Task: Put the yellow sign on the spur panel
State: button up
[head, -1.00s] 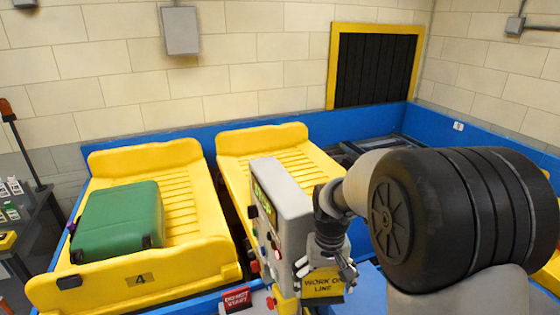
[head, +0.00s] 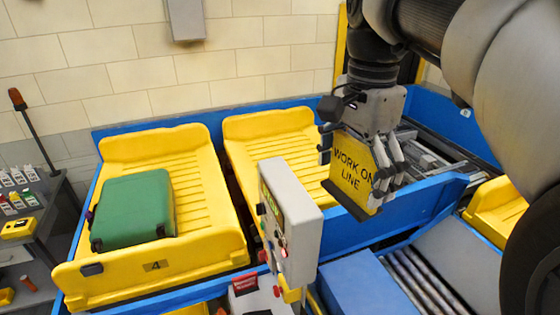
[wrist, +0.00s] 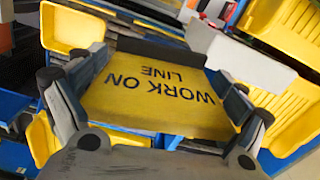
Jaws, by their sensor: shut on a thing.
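My gripper (head: 372,150) is shut on the yellow sign (head: 352,172), which reads "WORK ON LINE" and has a dark strip along its lower edge. The sign hangs in the air to the right of and above the grey spur panel (head: 302,212), apart from it. In the wrist view the sign (wrist: 150,92) lies between the fingers, its lettering upside down. The panel has a green display and several buttons on its left face. A red "DO NOT START" sign (head: 245,283) sits low in front of the panel.
A yellow tray (head: 205,190) marked 4 carries a green suitcase (head: 133,208). A second yellow tray (head: 262,128) stands behind the panel. A blue wall (head: 345,228) and rollers (head: 410,272) lie below and right of my gripper. A cart with bottles (head: 25,205) is at far left.

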aim_at(286, 184)
jog(key=i+j, duration=0.2)
jog(key=i, duration=0.25)
jog(key=i+j, duration=0.25)
jog(key=i, duration=0.2)
